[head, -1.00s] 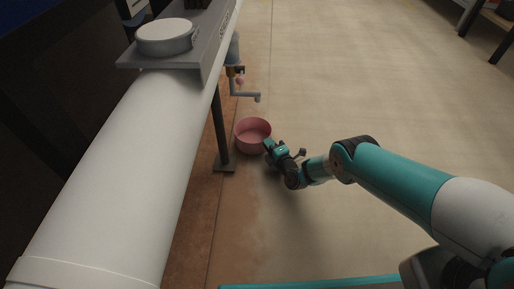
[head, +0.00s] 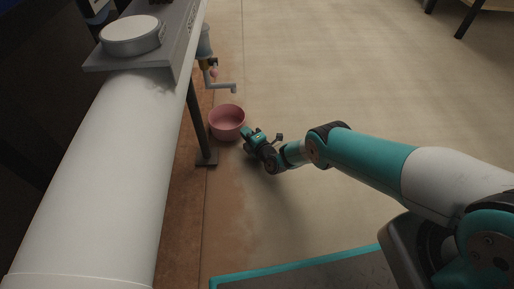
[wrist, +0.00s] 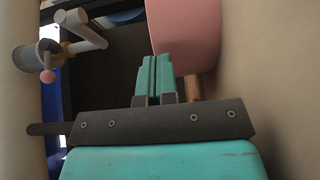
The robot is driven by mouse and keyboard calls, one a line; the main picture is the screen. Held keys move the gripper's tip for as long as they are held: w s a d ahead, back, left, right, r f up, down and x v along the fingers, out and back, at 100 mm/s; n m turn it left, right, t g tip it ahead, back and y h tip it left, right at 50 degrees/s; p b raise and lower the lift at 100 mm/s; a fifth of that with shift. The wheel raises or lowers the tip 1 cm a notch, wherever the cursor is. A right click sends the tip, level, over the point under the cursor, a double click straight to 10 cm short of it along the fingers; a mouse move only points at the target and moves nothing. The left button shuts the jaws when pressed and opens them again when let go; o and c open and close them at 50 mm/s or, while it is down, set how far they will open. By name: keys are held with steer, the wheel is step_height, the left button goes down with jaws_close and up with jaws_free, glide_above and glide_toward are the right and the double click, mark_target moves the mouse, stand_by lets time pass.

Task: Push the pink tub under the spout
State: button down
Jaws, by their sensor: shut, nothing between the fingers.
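The pink tub (head: 227,122) stands on the floor beside the dark post, in the head view. The spout (head: 222,87) is a grey pipe with a downturned end, above and just beyond the tub. My gripper (head: 246,131) is shut and empty, low at the tub's near right side. In the wrist view my shut fingers (wrist: 155,75) overlap the lower left edge of the tub (wrist: 187,35); whether they touch it I cannot tell. The spout (wrist: 85,30) shows at the upper left there, with a pink knob.
A large white pipe (head: 100,180) runs along the left, with a grey shelf bearing a round white disc (head: 131,36). A dark post (head: 201,130) stands left of the tub. The floor to the right is open. A table (head: 480,8) stands far right.

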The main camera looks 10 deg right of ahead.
steer(key=p+v, duration=0.3)
steer(key=v, duration=0.1)
steer(key=p+v, duration=0.4)
steer(key=v, duration=0.1)
steer(key=shift+s+r, duration=0.25)
steer(key=shift+s, duration=0.15)
steer(key=shift+s+d+f+p, duration=0.25)
steer(key=shift+s+p, duration=0.1)
steer(key=shift+s, duration=0.2)
